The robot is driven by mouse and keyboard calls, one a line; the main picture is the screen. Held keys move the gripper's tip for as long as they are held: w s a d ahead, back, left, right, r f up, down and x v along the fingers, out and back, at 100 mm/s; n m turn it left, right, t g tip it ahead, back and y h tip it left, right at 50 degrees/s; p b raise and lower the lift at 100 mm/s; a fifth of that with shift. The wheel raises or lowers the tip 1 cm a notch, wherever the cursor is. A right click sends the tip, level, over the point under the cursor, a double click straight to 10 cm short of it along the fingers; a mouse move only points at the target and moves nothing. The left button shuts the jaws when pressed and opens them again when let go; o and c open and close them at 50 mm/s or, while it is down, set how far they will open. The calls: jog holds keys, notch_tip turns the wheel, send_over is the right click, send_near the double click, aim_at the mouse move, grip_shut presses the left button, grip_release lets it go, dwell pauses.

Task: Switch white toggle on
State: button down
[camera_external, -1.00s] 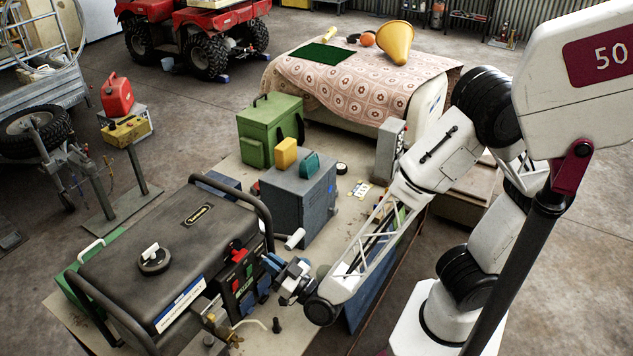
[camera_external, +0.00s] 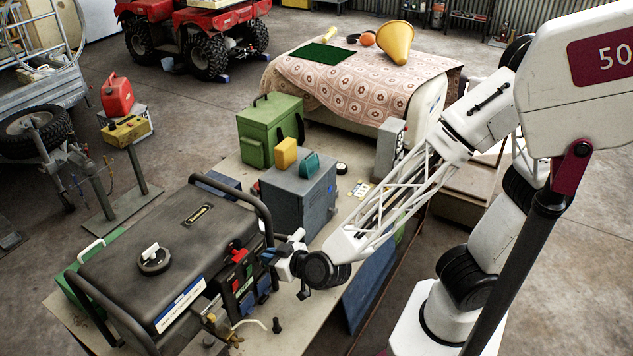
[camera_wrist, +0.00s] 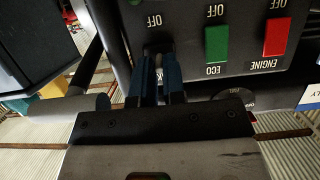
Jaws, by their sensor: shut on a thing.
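The black generator (camera_external: 172,240) stands on the workbench, its control panel (camera_external: 244,284) facing right. In the wrist view the panel (camera_wrist: 187,62) appears upside down. My gripper (camera_external: 270,257) is at the panel's upper right part in the external view. In the wrist view my gripper (camera_wrist: 158,58) has its blue fingers close together at the panel, under an OFF label. A pale sliver of the white toggle (camera_wrist: 159,61) shows between the fingers, which are shut on it. The fingers hide most of the toggle, so its position cannot be told.
Beside the fingers are a green ECO rocker (camera_wrist: 216,43) and a red ENGINE rocker (camera_wrist: 276,37). The generator's black tube frame (camera_external: 263,207) passes close to my gripper. A grey box (camera_external: 298,197) and a green case (camera_external: 270,130) stand behind on the workbench (camera_external: 345,205).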

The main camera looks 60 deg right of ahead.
jog(key=shift+w+r+g, duration=0.1)
jog(key=shift+r+g, duration=0.1)
jog(key=shift+g, duration=0.4)
jog(key=c, duration=1.2)
grip_release()
jog(key=shift+v, duration=3.85)
jog(key=shift+w+r, duration=0.15)
jog(key=shift+r, duration=0.05)
